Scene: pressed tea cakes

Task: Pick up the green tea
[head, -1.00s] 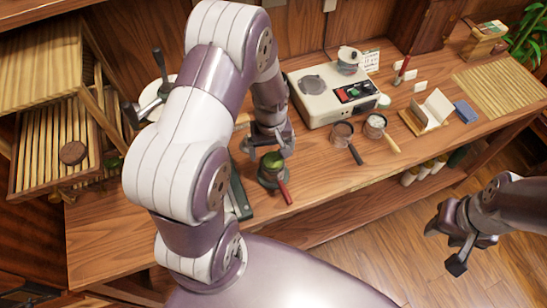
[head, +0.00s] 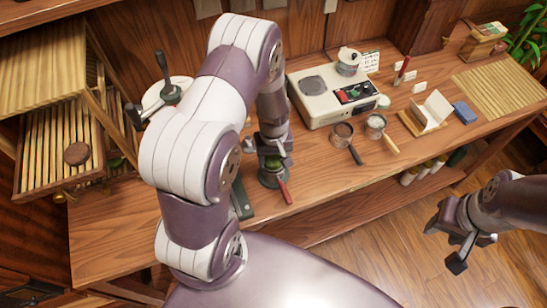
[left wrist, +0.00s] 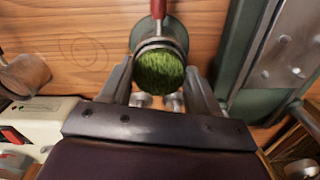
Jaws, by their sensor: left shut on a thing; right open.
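The green tea (left wrist: 160,71) fills a small round metal cup with a red handle (head: 285,193). The cup (head: 270,180) is on the wooden table, in the middle of the head view; I cannot tell if its base still touches the table. My left gripper (head: 273,155) is at the cup's top and shut on it. In the left wrist view one finger is at each side of the cup, and the red handle points away from the palm. My right gripper (head: 453,243) is open and empty, off the table's front edge at the right.
A green metal device (left wrist: 262,45) lies beside the cup. A cream machine (head: 322,102) stands behind. Two more handled cups, one dark-handled (head: 342,131) and one light-handled (head: 376,122), sit to the right. Slatted trays (head: 35,155) are at the left. Table right of the red handle is clear.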

